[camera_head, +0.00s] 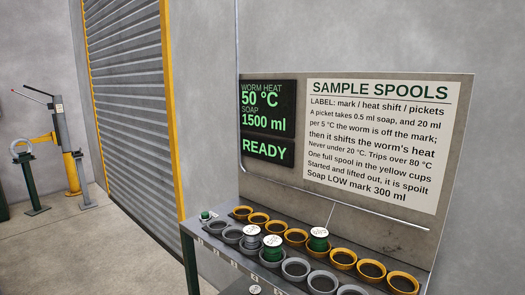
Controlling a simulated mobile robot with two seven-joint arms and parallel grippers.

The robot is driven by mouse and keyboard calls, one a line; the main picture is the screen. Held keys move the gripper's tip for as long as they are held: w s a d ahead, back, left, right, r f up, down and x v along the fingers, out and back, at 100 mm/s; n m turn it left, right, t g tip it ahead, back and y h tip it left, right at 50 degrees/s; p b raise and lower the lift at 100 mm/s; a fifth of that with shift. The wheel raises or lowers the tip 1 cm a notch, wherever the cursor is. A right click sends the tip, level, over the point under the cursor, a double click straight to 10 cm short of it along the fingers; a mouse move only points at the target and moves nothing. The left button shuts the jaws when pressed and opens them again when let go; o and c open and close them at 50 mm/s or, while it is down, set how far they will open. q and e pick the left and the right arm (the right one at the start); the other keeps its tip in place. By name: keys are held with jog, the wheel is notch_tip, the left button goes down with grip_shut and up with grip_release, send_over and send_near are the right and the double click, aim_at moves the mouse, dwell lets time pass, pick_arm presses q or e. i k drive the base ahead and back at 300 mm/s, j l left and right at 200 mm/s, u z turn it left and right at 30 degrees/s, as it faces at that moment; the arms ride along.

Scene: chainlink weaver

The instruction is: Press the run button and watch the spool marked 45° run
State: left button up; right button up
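Several spools with white label tops stand on a dark bench (190,252). A green spool (319,243) is in the row of yellow cups, with a thin line rising from its top. Another green spool (273,253) and a grey one (251,241) are in the row of grey cups in front. A small green piece (206,218) stands at the bench's left end. The labels are too small to read, so I cannot tell which is marked 45°. I see no run button. A screen (267,122) reads worm heat 50 °C, soap 1500 ml, READY. Neither gripper is in view.
A "SAMPLE SPOOLS" notice (376,145) is on the board behind the bench. Empty yellow cups (403,283) and grey cups (295,268) line the bench. The floor (90,245) there is clear.

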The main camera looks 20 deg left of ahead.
aim_at(205, 215)
jog(key=i+j+z, duration=0.1)
jog(key=j, duration=0.35)
jog(key=i+j+z, duration=0.1)
jog(key=j, duration=0.4)
jog(key=i+j, duration=0.2)
jog(key=j, duration=0.3)
jog(key=i+j+z, duration=0.15)
jog(key=j, duration=0.35)
jog(key=i+j+z, duration=0.1)
jog(key=j, duration=0.35)
jog(key=j+z, duration=0.1)
jog(key=j, duration=0.45)
jog(key=i, duration=0.05)
